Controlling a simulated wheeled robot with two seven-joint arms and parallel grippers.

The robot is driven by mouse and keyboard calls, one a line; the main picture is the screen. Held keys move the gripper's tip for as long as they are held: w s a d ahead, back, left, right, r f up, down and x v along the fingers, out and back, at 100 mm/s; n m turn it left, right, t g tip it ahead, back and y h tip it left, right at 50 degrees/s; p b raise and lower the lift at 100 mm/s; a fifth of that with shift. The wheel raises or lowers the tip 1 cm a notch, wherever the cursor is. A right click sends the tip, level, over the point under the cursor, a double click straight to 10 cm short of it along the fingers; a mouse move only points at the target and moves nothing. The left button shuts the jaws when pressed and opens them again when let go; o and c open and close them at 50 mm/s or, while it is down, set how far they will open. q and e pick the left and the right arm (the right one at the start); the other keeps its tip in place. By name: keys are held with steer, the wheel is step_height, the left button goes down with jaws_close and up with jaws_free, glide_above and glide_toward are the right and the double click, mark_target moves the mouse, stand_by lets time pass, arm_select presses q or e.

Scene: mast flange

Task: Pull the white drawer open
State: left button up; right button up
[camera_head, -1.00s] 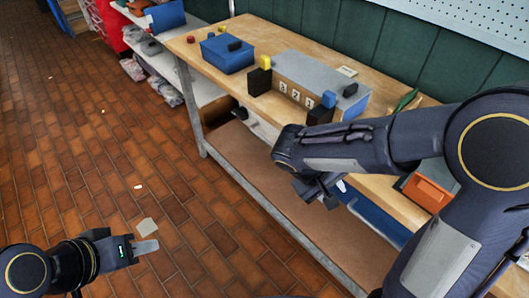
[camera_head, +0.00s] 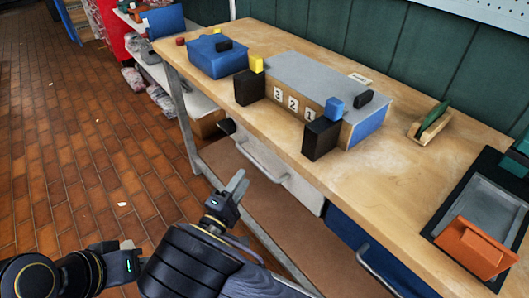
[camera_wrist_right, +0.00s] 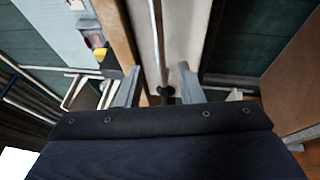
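The white drawer (camera_head: 301,190) is under the front edge of the workbench, with a long metal bar handle (camera_head: 262,164) across its front. It looks shut, about in line with the blue drawer beside it. My right gripper (camera_head: 239,185) is open and empty in front of the handle's left part. In the right wrist view the handle bar (camera_wrist_right: 158,40) runs up between the two spread fingers (camera_wrist_right: 158,86). I see no finger closed on it, and contact cannot be told. My left gripper (camera_head: 136,252) is low at the left over the floor, apparently open and empty, away from the drawer.
A blue drawer (camera_head: 352,240) with its own bar handle is to the right. The wooden benchtop (camera_head: 395,160) carries a blue box (camera_head: 216,57), a grey-topped numbered block (camera_head: 310,75) and a tray with an orange block (camera_head: 474,248). A lower shelf (camera_head: 230,170) lies below.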

mark_target(255, 161)
steer(key=x, duration=0.8)
jaws_close()
